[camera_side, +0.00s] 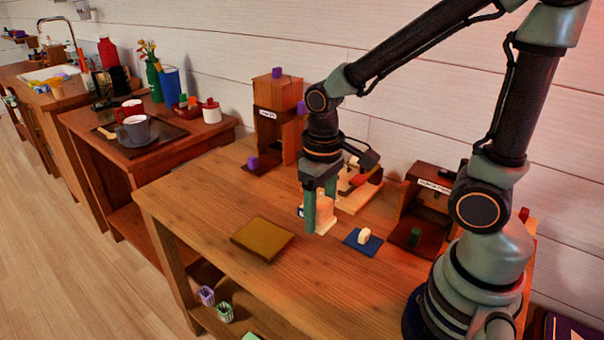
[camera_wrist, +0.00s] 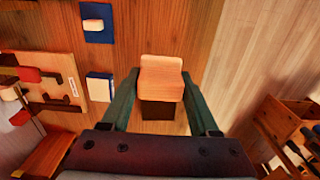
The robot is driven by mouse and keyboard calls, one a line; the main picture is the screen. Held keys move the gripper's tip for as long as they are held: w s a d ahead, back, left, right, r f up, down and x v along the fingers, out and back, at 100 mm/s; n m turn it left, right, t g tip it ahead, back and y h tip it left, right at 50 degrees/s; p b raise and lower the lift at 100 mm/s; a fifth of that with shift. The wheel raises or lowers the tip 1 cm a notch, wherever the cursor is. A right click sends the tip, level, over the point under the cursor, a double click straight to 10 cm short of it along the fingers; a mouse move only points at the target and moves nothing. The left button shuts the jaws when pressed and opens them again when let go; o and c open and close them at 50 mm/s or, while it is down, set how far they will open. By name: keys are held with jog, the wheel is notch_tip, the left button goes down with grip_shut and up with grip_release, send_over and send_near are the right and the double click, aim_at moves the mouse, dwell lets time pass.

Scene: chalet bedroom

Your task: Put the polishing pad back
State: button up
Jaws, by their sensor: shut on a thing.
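My gripper (camera_side: 319,208) points down above the wooden table and is shut on a pale wooden block with a dark lower part (camera_wrist: 161,80), which looks like the polishing pad. In the side view the block (camera_side: 324,214) is partly hidden by a finger; I cannot tell if it touches the table. A wooden rack with a white label (camera_wrist: 72,88) holds red and dark pieces to the left in the wrist view. It stands behind my gripper in the side view (camera_side: 358,199). Which place belongs to the pad is not clear.
A blue mat (camera_side: 353,239) with a white block (camera_side: 364,236) lies right of my gripper. An olive-brown flat square (camera_side: 263,238) lies left. A tall wooden stand (camera_side: 277,95) and a labelled open box (camera_side: 424,190) stand at the back. The front tabletop is clear.

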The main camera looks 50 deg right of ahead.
aim_at(317, 270)
notch_tip(317, 270, down, 13)
jog(key=shift+r, duration=0.1)
dwell(0.5)
jog(key=o, duration=1.3)
notch_tip(317, 270, up, 12)
jog(key=shift+f, duration=0.1)
jog(key=shift+w+d+r+t, duration=0.1)
jog(key=shift+d+r+t, duration=0.25)
jog(key=shift+r+t, duration=1.2)
jog(key=shift+w+d+r+t, duration=0.1)
jog(key=shift+d+r+t, duration=0.25)
jog(key=shift+r, duration=2.35)
jog(key=shift+w+d+r+t, duration=0.1)
jog(key=shift+d+r+t, duration=0.55)
jog(key=shift+r, duration=1.45)
jog(key=shift+a+t, duration=0.25)
